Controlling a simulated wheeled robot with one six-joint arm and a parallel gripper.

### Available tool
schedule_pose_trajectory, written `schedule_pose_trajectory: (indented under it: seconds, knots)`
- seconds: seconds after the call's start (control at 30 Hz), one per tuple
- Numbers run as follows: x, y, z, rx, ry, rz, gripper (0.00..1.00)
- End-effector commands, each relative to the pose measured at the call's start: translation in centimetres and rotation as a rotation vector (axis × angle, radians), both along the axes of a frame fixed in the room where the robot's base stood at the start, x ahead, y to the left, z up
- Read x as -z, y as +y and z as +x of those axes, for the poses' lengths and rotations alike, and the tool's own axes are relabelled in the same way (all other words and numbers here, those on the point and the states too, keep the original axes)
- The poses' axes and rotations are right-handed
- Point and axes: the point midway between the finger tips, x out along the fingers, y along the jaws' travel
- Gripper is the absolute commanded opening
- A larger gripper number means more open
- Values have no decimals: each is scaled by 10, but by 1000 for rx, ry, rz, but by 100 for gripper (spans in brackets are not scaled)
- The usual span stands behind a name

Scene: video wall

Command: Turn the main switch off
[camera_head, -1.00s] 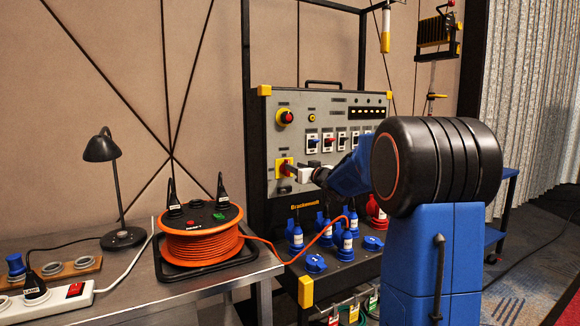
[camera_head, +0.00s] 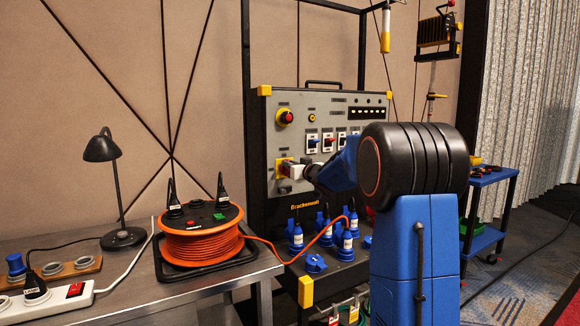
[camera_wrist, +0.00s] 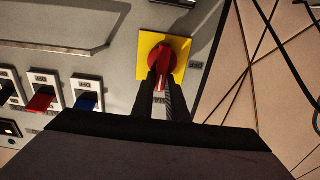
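The main switch (camera_wrist: 162,67) is a red rotary handle on a yellow square plate (camera_wrist: 176,44) on the grey panel front. In the head view its yellow plate (camera_head: 282,163) shows at the panel's lower left, with the handle mostly hidden by my gripper. My gripper (camera_wrist: 161,86) is at the handle, its two dark fingers close together on either side of the handle's near end. They look shut on it, with no clear gap at the tips. In the head view my gripper (camera_head: 290,169) reaches the plate from the right.
A red emergency button (camera_head: 286,116) sits above the switch. Red and blue rocker switches (camera_wrist: 41,100) are beside it. Blue plugs (camera_head: 296,236) stand in sockets below. An orange cable reel (camera_head: 199,243) and a lamp (camera_head: 104,150) stand on the left table. A blue cart (camera_head: 487,181) is at right.

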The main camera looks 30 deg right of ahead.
Motion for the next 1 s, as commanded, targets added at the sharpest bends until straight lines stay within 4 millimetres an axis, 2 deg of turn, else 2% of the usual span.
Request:
schedule_pose_trajectory:
  seconds: [0.27,0.47,1.0]
  knots:
    - [2,1,0,0,2,-25,0]
    - [3,3,0,0,-1,-117,0]
    - [9,15,0,-1,-18,-601,0]
